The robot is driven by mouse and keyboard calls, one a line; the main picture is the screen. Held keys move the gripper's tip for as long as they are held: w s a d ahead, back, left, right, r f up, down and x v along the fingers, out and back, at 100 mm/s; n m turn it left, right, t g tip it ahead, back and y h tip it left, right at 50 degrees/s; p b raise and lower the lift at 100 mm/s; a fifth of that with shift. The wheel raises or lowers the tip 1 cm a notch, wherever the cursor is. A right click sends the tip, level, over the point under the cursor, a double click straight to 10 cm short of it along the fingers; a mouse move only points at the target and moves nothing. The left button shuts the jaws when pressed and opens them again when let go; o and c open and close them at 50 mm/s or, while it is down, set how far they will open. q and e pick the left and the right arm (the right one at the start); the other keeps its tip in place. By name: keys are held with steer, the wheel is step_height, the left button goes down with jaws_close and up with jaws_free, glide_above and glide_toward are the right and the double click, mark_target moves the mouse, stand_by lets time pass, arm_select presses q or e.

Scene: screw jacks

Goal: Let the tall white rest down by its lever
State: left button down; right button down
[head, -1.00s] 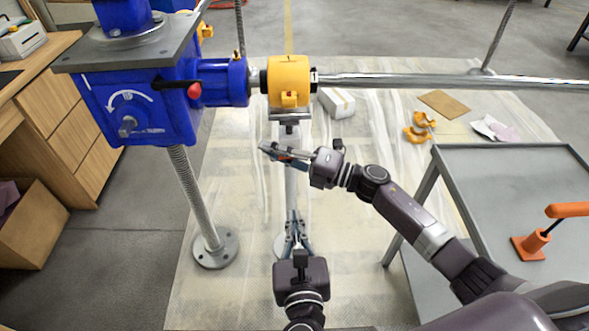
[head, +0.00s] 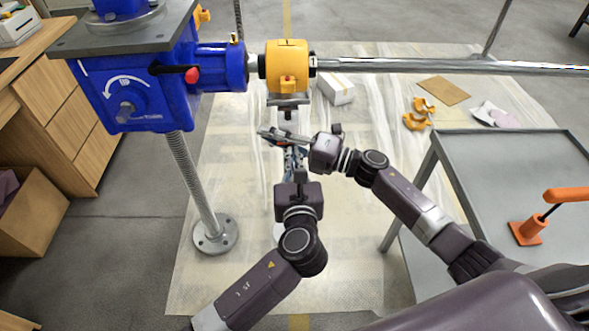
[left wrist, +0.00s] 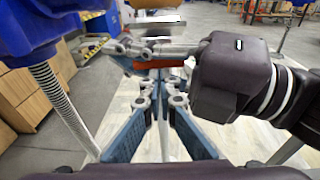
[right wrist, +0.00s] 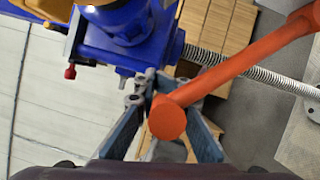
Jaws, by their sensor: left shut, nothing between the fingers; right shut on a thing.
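The tall white rest stands under the yellow clamp block (head: 288,65); its grey saddle (head: 289,100) is just below the block. Its pale post also shows in the left wrist view (left wrist: 163,138), between my left fingers. Both grippers hide most of it in the head view. My right gripper (head: 272,134) reaches in from the right below the saddle and is shut on an orange lever (right wrist: 235,70). The lever also shows in the left wrist view (left wrist: 160,63). My left gripper (head: 291,152) is shut and empty, close below the right one, in front of the post.
A blue gearbox (head: 140,95) on a threaded screw (head: 195,180) stands left, joined to a steel shaft (head: 440,66). A grey cart (head: 500,160) at right carries an orange-handled tool (head: 530,230). A white box (head: 337,88) and yellow parts (head: 418,115) lie on the floor sheet.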

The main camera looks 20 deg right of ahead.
arm_select(q)
steer(key=shift+w+r, duration=0.15)
steer(key=shift+w, duration=0.05)
arm_select(e)
steer(key=shift+w+d+f, duration=0.1)
steer(key=shift+w+d, duration=0.05)
steer(key=shift+d, duration=0.05)
arm_select(q)
steer(key=shift+w+d+r, duration=0.2)
steer(key=shift+w+r, duration=0.4)
steer(key=shift+r, duration=0.05)
arm_select(e)
steer(key=shift+f, duration=0.1)
steer(key=c, duration=1.9)
jaws_free()
steer(key=shift+a, duration=0.1)
